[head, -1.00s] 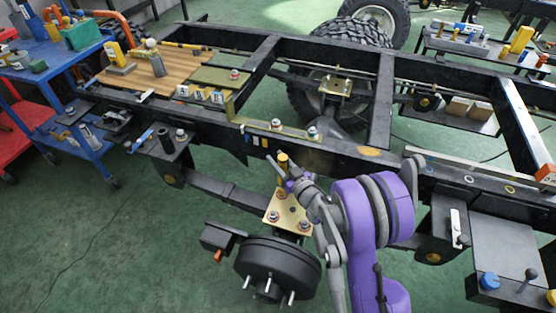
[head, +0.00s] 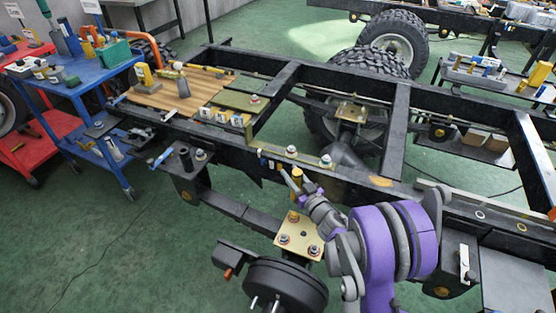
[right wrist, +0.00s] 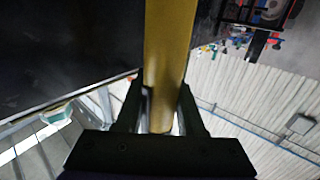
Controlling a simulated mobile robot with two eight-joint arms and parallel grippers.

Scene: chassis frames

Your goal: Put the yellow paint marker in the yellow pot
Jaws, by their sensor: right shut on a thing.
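My right gripper (head: 297,183) is in front of the near chassis rail, above a brass-coloured plate with bolts (head: 300,238). In the right wrist view its two fingers (right wrist: 160,115) are closed on the yellow paint marker (right wrist: 169,50), which runs up out of the picture between them. In the head view only a small yellow part of the marker (head: 297,172) shows at the fingers. I cannot make out for certain which thing is the yellow pot. My left gripper is not in view.
The near chassis rail (head: 350,178) runs behind the gripper, and a black brake drum (head: 285,284) sits below it. A wooden board (head: 172,93) with a yellow item (head: 144,75) lies at the left. A blue cart (head: 85,90) stands beyond. Green floor is open at lower left.

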